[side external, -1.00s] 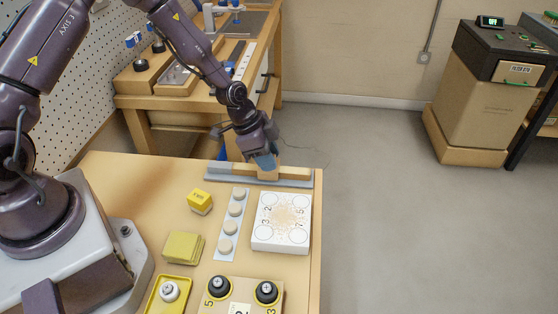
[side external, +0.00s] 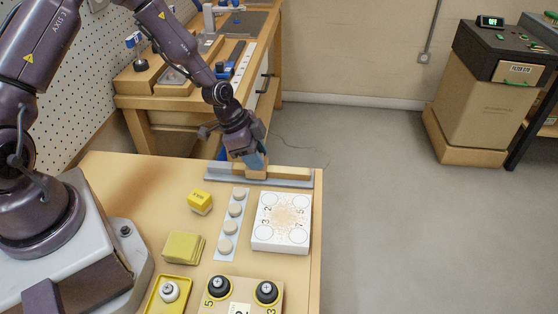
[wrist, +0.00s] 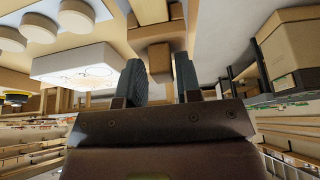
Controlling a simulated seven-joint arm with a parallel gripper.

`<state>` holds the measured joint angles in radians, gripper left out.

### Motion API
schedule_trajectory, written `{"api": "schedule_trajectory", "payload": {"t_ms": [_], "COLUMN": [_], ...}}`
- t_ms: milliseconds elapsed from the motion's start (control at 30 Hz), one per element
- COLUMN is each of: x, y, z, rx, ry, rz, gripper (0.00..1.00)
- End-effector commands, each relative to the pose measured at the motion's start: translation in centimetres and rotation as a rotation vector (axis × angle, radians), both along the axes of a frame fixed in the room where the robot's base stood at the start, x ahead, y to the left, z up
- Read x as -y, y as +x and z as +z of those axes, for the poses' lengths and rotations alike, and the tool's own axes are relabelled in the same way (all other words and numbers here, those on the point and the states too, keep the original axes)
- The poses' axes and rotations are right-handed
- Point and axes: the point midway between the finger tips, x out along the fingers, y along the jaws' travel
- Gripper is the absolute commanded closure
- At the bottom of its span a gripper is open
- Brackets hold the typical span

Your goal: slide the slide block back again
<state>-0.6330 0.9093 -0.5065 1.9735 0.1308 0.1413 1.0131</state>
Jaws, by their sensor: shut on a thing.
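The slide block (side external: 257,172) is a small tan wooden block on a long grey rail (side external: 295,183) at the back edge of the bench. A wooden strip (side external: 290,172) runs along the rail. The block stands near the middle of the rail. My gripper (side external: 256,161) reaches down from above and is shut on the block. In the wrist view, the block (wrist: 160,60) shows between the two blue-grey fingers of my gripper (wrist: 160,76). The fingers hide part of the block in the side view.
A white numbered board (side external: 282,232), a grey strip with several round discs (side external: 233,222), a yellow block (side external: 200,200) and yellow pads (side external: 183,247) lie in front of the rail. A black-knobbed box (side external: 240,292) is nearer. A second bench (side external: 140,103) stands behind.

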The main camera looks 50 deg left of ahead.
Motion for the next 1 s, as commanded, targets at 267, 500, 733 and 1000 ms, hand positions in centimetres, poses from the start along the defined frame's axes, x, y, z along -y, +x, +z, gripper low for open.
{"api": "schedule_trajectory", "payload": {"t_ms": [267,500,733,1000], "x": [-2.3,-3.1,-4.0,-4.2], "y": [-1.5,-2.3,-3.0,-3.2], "z": [-0.9,-0.9,-0.8,-0.8], "rx": [-0.011,-0.010,-0.008,-0.007], "ry": [0.014,0.016,0.016,0.015], "rz": [0.017,0.016,0.019,0.017], "gripper": [0.89,0.89,0.90,0.90]}}
